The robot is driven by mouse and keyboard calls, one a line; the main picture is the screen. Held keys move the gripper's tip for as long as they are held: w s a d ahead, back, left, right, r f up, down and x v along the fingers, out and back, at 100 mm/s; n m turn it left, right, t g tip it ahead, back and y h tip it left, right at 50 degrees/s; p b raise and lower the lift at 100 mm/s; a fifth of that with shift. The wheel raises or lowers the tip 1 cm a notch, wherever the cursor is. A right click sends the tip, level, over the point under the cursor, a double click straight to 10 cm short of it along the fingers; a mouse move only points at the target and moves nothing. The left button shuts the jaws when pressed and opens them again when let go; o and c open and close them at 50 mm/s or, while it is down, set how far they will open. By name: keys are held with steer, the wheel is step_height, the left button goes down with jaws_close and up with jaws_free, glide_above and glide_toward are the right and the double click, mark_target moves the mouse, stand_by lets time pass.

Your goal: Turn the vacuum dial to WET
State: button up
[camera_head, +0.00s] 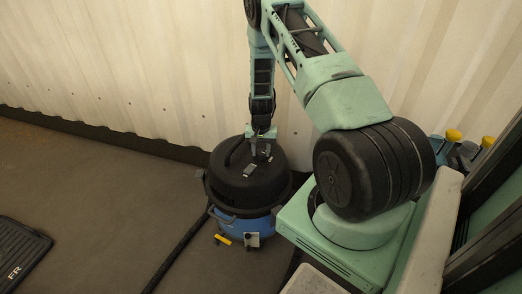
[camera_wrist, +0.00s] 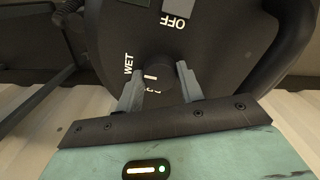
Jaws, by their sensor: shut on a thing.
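The vacuum (camera_head: 248,178) has a black domed lid and a blue drum and stands on the floor near the wall. My gripper (camera_head: 262,136) reaches down onto its lid from above. In the wrist view my gripper (camera_wrist: 160,76) is shut on the dark round dial (camera_wrist: 162,68), with one finger on each side. A white mark shows on the dial's near-left part. The WET label (camera_wrist: 128,64) is printed left of the dial. Another label below the dial is partly hidden and hard to read. The exact direction of the pointer is unclear.
An OFF label (camera_wrist: 175,22) shows upside down near a grey switch. A black hose or cord (camera_head: 180,250) runs along the floor. A mat marked FR (camera_head: 18,258) lies at the left. Yellow-capped bottles (camera_head: 453,136) stand at the right. The left floor is mostly open.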

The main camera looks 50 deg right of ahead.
mark_target(261, 152)
steer(key=o, duration=1)
steer(key=shift+r, duration=0.1)
step_height(261, 152, up, 17)
steer(key=shift+r+p, duration=0.1)
steer(key=shift+p, duration=1)
